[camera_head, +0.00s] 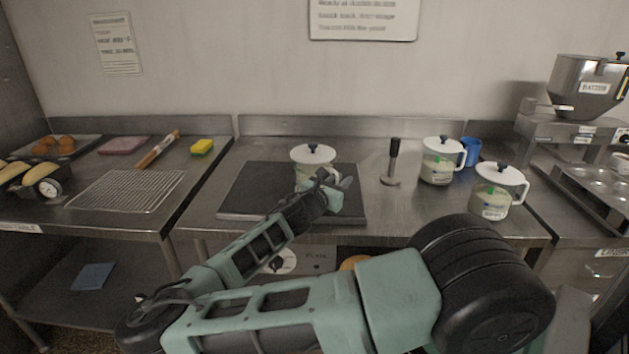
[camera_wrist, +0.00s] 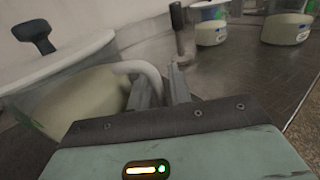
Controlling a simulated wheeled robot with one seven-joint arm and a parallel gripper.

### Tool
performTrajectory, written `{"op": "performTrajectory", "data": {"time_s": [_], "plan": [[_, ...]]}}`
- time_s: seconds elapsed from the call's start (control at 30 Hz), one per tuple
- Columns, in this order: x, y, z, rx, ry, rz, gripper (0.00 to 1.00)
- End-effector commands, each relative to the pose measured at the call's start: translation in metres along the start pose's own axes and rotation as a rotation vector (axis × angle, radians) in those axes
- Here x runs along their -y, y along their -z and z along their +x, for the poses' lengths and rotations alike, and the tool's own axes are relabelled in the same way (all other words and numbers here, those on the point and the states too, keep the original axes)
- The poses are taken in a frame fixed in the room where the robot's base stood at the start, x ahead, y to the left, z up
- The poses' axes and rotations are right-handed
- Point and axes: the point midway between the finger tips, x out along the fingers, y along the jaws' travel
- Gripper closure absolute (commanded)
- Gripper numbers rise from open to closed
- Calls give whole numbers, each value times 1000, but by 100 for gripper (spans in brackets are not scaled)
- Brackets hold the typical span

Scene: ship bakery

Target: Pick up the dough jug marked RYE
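A lidded, clear dough jug (camera_head: 312,156) with a white lid and dark knob stands on the dark plate in the middle of the counter. In the wrist view the jug (camera_wrist: 75,95) fills the left side, with pale dough inside. Its white handle (camera_wrist: 140,68) reaches my gripper's fingers (camera_wrist: 163,88), which stand close together at it. I cannot tell whether they press on the handle. My gripper (camera_head: 335,184) is at the jug's right side. Two similar jugs stand at right, one behind (camera_head: 439,163) and one in front (camera_head: 495,192). I cannot read RYE on any jug.
The dark plate (camera_head: 240,205) lies under the near jug. A dark-handled masher (camera_head: 392,165) stands between it and the right jugs. A blue mug (camera_head: 470,150) is behind them. A wire rack (camera_head: 125,190) lies left; a hopper machine (camera_head: 590,90) stands right.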

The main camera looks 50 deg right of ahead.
Motion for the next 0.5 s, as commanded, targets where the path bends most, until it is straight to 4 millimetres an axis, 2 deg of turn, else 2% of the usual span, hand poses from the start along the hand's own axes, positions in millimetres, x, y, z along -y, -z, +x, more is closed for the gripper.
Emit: {"op": "performTrajectory", "data": {"time_s": [0.27, 0.33, 0.5], "plan": [[0, 0, 3, -1, -2, 1, 80], [0, 0, 3, -1, -1, 1, 99], [0, 0, 3, 0, -1, 1, 100]]}}
